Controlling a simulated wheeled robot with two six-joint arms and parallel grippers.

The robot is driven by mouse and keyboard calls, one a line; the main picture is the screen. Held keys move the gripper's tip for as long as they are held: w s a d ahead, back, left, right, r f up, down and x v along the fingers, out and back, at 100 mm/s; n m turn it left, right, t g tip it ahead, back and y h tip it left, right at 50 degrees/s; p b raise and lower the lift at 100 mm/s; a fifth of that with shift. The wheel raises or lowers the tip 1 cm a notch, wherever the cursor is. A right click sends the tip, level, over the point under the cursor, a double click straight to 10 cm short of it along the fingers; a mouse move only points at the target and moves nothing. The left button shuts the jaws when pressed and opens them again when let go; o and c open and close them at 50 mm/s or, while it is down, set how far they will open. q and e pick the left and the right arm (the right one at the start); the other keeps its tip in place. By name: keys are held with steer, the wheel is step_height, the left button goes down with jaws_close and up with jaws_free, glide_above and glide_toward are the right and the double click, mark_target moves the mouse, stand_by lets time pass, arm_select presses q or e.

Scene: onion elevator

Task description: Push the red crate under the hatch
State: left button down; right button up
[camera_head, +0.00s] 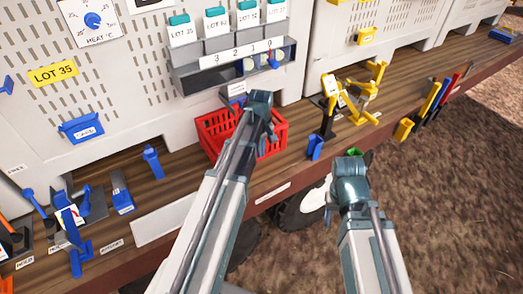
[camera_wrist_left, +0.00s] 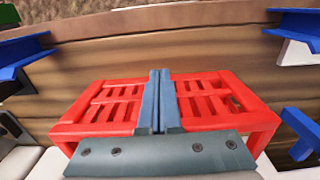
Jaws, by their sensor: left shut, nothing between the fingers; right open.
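The red crate (camera_head: 218,128) stands on the wooden shelf against the pale machine wall, below a grey unit (camera_head: 190,80) marked 3 2 1 0, which looks like the hatch. My left arm crosses in front of the crate and hides part of it. In the left wrist view the slatted crate (camera_wrist_left: 95,105) lies on both sides of my left gripper (camera_wrist_left: 160,75), whose fingers are together and empty. I cannot tell whether they touch the crate. My right gripper (camera_head: 350,160) is off the shelf's front edge, away from the crate; its fingers are mostly hidden.
Blue holders (camera_head: 153,162) and tools stand on the shelf (camera_head: 190,175) left of the crate. A blue bracket (camera_head: 315,146) and a yellow fixture (camera_head: 362,98) stand to its right.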

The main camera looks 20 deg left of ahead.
arm_select(q)
steer(key=r+p, duration=0.2)
steer(key=r, duration=0.1)
steer(key=r+p, duration=0.2)
steer(key=r, duration=0.1)
steer(key=shift+d+p, duration=0.2)
steer(key=shift+p, duration=0.1)
steer(key=shift+f, duration=0.1)
steer(key=s+d+f+m+y+b, duration=0.1)
steer(key=s+d+f+m+b, duration=1.3)
steer(key=s+d+f+b, duration=0.3)
steer(key=shift+s+d+f+b, duration=0.45)
steer(key=shift+f+b, duration=0.2)
steer(key=shift+b, duration=0.1)
steer(key=c, duration=1.5)
jaws_free()
steer(key=shift+c, duration=0.2)
